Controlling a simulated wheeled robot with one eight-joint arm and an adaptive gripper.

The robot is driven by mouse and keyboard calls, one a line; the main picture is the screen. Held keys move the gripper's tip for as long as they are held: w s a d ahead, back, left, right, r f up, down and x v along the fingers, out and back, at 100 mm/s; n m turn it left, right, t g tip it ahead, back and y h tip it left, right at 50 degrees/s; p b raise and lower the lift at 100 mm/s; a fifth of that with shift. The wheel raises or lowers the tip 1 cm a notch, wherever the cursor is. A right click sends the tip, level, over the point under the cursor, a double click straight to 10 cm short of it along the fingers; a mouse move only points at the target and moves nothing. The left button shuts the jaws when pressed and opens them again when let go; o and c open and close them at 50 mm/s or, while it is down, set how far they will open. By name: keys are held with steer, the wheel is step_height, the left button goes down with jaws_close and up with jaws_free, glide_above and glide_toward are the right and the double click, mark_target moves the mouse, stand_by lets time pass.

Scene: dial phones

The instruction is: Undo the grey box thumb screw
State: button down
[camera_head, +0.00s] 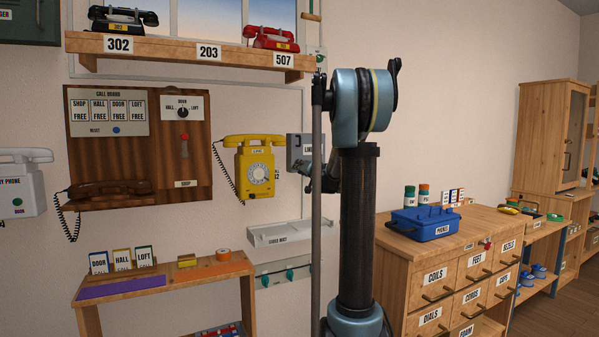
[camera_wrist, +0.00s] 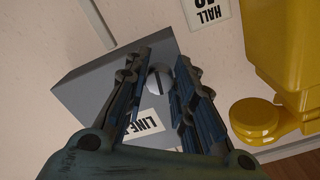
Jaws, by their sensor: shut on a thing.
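The grey box (camera_head: 297,152) hangs on the wall just right of the yellow phone, with a "LINE" label partly readable. In the wrist view the box (camera_wrist: 85,85) shows beyond my fingers. Its round silvery thumb screw (camera_wrist: 160,82) has a slot across the head and sits between my fingertips. My gripper (camera_wrist: 162,66) is shut on the screw, one blue-padded finger on each side. In the head view the gripper is at the box, partly hidden by my arm and the pole, and the screw cannot be made out. The box looks closed.
The yellow phone (camera_head: 258,168) hangs close left of the box and shows at the right in the wrist view (camera_wrist: 285,60). A light grey tray (camera_head: 281,234) is below. A shelf (camera_head: 180,53) with phones is above. A drawer cabinet (camera_head: 440,265) stands right.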

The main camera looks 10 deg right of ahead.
steer(key=n, duration=0.5)
steer(key=shift+d+n, duration=0.1)
steer(key=shift+n, duration=0.2)
stand_by(0.4)
steer(key=c, duration=1.3)
jaws_free()
steer(key=shift+c, duration=0.2)
steer(key=v, duration=1.1)
steer(key=shift+s, duration=0.35)
steer(key=shift+d, duration=0.1)
